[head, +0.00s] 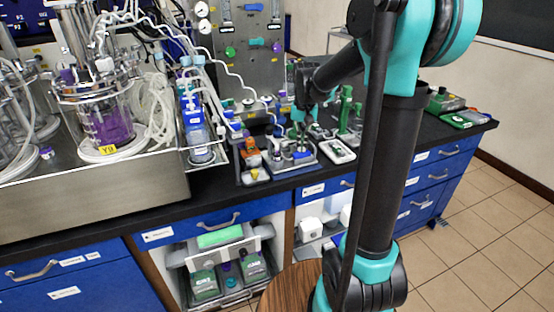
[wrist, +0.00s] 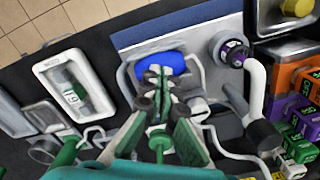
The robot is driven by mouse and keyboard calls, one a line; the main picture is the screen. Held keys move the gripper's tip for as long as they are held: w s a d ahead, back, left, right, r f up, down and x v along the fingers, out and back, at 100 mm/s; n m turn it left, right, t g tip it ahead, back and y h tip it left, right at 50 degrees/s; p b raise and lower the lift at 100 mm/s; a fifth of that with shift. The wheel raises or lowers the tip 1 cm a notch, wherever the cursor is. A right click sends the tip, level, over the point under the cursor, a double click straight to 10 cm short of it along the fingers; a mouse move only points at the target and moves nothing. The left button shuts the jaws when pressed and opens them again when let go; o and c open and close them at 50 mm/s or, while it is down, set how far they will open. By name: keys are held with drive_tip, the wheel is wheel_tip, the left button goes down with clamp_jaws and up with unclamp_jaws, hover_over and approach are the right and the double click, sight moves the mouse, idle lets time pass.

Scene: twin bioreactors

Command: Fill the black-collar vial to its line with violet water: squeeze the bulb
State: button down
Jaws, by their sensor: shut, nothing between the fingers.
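A blue bulb (wrist: 172,63) sits in a pale bracket on the bench station in the wrist view. My gripper (wrist: 158,72) is shut with nothing between its fingers. Its tips overlap the near-left part of the bulb; I cannot tell whether they touch it. A round fitting with a dark collar and a violet spot (wrist: 232,50) stands right of the bulb, beside a thick white tube (wrist: 256,90). It may be the black-collar vial; its fill line and level cannot be seen. In the head view my gripper (head: 300,116) is over the bench station and hides the bulb.
A white tray (wrist: 77,92) with a small green-and-white item lies left of the station. Orange, purple and green labelled blocks (wrist: 305,86) crowd the right. A glass bioreactor with violet liquid (head: 112,128) stands left; green stands (head: 347,110) rise right of my gripper.

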drive_tip(key=shift+f, duration=0.45)
drive_tip(key=shift+r, duration=1.65)
drive_tip(key=shift+f, duration=0.1)
